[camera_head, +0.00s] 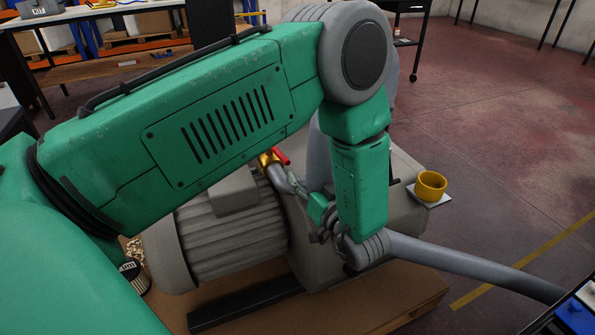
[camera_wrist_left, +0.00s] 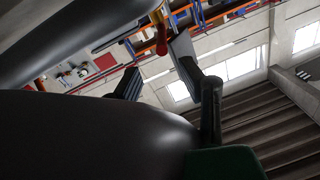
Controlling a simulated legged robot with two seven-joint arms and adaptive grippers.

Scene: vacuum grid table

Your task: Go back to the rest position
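My left arm comes in from the left and bends down at a grey joint in front of the machine. My left gripper (camera_head: 322,222) is mostly hidden behind the forearm and wrist in the head view. In the left wrist view its two dark finger pads (camera_wrist_left: 156,68) stand apart, with nothing visible held between them. A red-handled, brass-coloured valve (camera_head: 271,158) on the machine is up and left of the gripper in the head view. A red and yellow piece (camera_wrist_left: 160,35) shows beyond the fingers in the wrist view. My right gripper is not in view.
A grey ribbed motor (camera_head: 232,240) sits on a wooden pallet (camera_head: 400,300) close to my arm. A thick grey hose (camera_head: 470,266) runs right. A yellow cup-shaped part (camera_head: 431,185) is on the machine's right. A workbench (camera_head: 90,12) stands behind; open floor lies right.

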